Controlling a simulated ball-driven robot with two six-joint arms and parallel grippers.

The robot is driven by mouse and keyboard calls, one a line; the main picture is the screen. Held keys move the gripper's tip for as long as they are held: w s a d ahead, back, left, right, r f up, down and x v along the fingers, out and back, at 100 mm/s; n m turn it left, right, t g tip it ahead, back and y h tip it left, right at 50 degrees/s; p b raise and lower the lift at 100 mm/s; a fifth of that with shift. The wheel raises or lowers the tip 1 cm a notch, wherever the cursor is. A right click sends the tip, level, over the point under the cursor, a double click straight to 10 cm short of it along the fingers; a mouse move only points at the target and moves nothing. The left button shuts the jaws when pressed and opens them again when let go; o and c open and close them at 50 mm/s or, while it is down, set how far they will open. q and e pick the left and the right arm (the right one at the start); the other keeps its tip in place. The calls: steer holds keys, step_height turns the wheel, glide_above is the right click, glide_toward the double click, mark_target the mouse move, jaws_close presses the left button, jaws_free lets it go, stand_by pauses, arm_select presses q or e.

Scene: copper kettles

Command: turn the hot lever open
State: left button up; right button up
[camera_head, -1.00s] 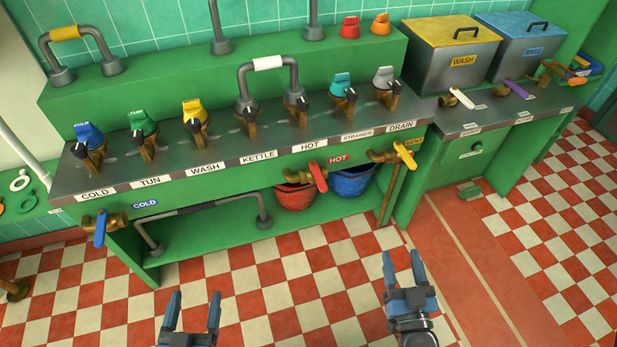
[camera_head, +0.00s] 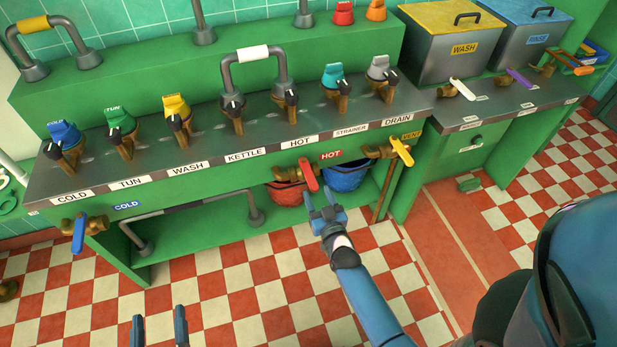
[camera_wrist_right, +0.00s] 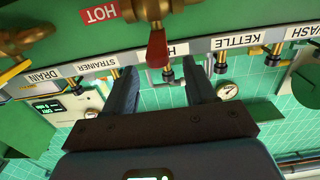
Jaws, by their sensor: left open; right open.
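The hot lever is a red handle (camera_head: 309,175) on a brass valve (camera_head: 289,172) on the green bench front, beside a red HOT label (camera_head: 331,155). The handle hangs downward, tilted a little to the right. My right gripper (camera_head: 322,203) is open and empty just below the lever's tip in the head view. In the right wrist view the red lever (camera_wrist_right: 157,49) shows upside down, ahead of and between the open fingers (camera_wrist_right: 163,88), apart from them. My left gripper (camera_head: 160,328) is open and empty at the bottom edge, over the floor.
A yellow vent lever (camera_head: 401,151) sits to the right and a blue cold lever (camera_head: 78,233) far left. Red (camera_head: 285,193) and blue (camera_head: 345,177) buckets stand under the bench behind the lever. The checkered floor (camera_head: 230,290) in front is clear.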

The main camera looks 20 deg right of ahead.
mark_target(311, 178)
steer(key=w, duration=0.7)
steer(key=shift+w+b, duration=0.2)
steer(key=shift+b, duration=0.2)
jaws_close()
